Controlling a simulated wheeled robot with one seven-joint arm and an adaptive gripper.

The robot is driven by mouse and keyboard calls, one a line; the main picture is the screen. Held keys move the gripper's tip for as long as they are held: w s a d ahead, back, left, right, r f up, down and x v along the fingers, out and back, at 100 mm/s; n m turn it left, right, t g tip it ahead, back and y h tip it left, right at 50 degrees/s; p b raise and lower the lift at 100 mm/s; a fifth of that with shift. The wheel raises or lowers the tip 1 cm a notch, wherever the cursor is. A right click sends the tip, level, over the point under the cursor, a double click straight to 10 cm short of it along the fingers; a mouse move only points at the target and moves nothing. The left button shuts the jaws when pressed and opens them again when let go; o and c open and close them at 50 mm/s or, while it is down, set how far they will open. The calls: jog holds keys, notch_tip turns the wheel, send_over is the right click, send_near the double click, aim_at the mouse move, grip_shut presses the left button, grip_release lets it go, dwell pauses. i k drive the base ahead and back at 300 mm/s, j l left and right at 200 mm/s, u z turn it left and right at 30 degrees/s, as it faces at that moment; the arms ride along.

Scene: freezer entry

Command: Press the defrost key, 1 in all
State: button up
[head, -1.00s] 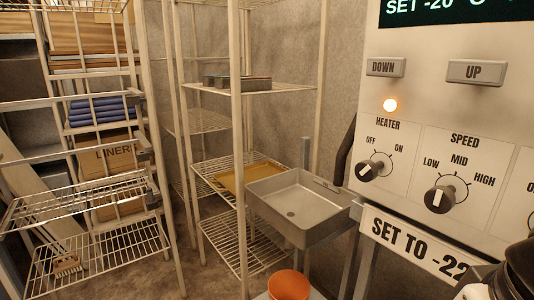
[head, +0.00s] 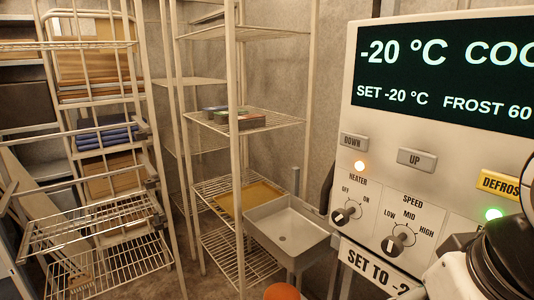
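The yellow defrost key (head: 499,185) is on the control panel (head: 345,110) at the right edge of the head view. Its label reads "DEFROS" before my arm and the picture edge cut it off. My black and white arm parts cover the lower right of the panel. My gripper's fingertips do not show, so its distance from the key cannot be seen. The display (head: 450,75) reads -20 °C, SET -20 °C and FROST 60, with further text cut off.
Grey DOWN (head: 354,142) and UP (head: 417,160) keys sit left of the defrost key. A sink (head: 287,238) and wire racks stand left.

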aim_at(506, 186)
jog(key=j+z, duration=0.2)
jog(key=z, duration=0.2)
jog(key=j+z, duration=0.25)
jog(key=z, duration=0.15)
